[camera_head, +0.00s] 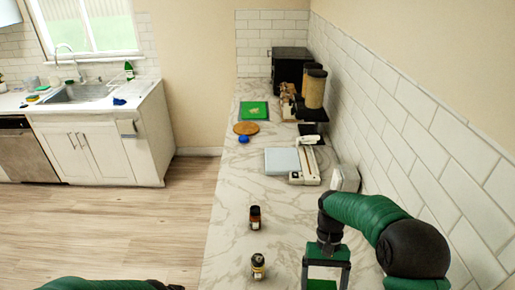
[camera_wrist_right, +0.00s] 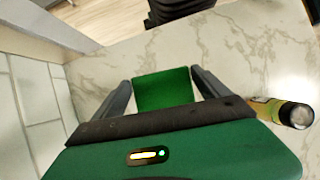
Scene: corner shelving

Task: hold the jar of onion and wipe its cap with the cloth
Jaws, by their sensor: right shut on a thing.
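Two small jars stand upright on the marble counter in the head view: a dark one with a reddish-brown body (camera_head: 255,217), and a nearer one with a black cap and a yellowish label (camera_head: 258,266). The labels are too small to tell which is onion. A capped jar with a yellow-green label also shows at the right of the wrist view (camera_wrist_right: 290,113). My right gripper (camera_head: 322,277) is shut on a green cloth (camera_wrist_right: 162,90), to the right of the nearer jar and apart from it. My left arm shows at the bottom left; its gripper is out of view.
The tiled wall (camera_head: 420,150) runs close along the right. The counter around the jars is clear.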

